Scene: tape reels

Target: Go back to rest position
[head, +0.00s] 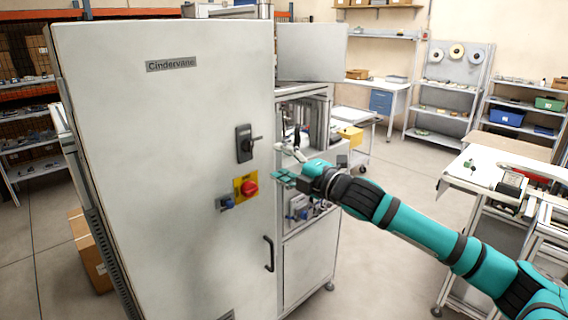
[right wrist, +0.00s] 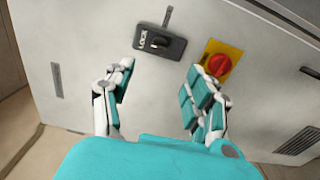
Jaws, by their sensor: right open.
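My right arm comes in from the right in the head view, with its teal right gripper (head: 286,165) in front of the machine, near the right edge of the cabinet door. In the right wrist view the right gripper (right wrist: 155,98) is open, its two fingers wide apart with nothing between them. The pale cabinet (head: 165,130) carries a black lock handle (head: 244,144) and a red knob on a yellow plate (head: 248,187). The lock handle also shows beyond the fingers in the right wrist view (right wrist: 158,43), with the red knob (right wrist: 219,65) beside the right finger. My left gripper is not in view.
A workbench (head: 480,172) stands at the right, close to my right arm. Shelves with blue and green bins (head: 507,117) and a rack with reels (head: 456,52) stand at the back right. A cardboard box (head: 92,255) sits on the floor at left. Open floor lies between machine and workbench.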

